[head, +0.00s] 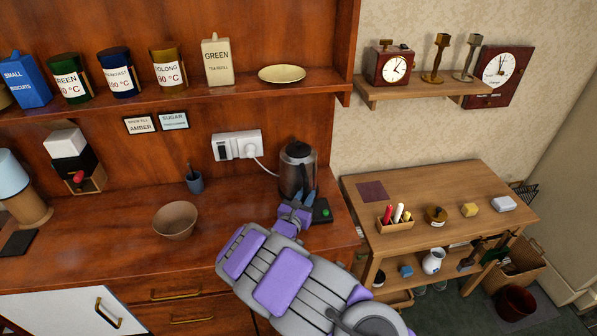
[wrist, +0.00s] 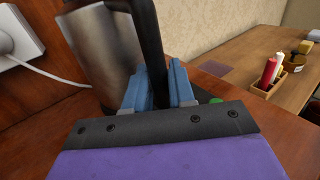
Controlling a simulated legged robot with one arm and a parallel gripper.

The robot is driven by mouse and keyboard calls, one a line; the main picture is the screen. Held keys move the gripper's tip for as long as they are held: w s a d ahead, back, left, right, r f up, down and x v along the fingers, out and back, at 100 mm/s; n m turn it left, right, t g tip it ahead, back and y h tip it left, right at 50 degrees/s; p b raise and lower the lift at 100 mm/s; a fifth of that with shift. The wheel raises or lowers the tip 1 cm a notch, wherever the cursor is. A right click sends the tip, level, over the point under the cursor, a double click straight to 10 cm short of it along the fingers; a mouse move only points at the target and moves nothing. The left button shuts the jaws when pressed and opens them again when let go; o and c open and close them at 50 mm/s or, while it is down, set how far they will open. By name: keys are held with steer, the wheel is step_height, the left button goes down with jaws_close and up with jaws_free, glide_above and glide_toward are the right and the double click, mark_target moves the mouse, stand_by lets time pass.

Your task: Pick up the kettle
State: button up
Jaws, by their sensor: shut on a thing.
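The kettle (head: 290,172) is a steel jug with a black lid and a black handle. It stands upright at the right end of the wooden counter, on or right beside a dark base with a green light (head: 323,212). My gripper (head: 305,197) reaches it from the front. In the wrist view, the blue fingers of my gripper (wrist: 160,88) are shut on the black handle (wrist: 150,40), one on each side. The steel body of the kettle (wrist: 100,45) is just left of the handle. The kettle's underside is hidden by my gripper.
A white wall socket (head: 237,146) with a plug and cord is behind the kettle. A brown bowl (head: 175,220) and a small blue cup (head: 194,182) stand to its left. A shelf with canisters (head: 120,75) hangs above. A wooden side table (head: 450,185) is to the right.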

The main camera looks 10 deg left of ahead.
steer(key=shift+a, duration=0.3)
jaws_close()
steer(key=shift+d, duration=0.4)
steer(key=shift+a, duration=0.15)
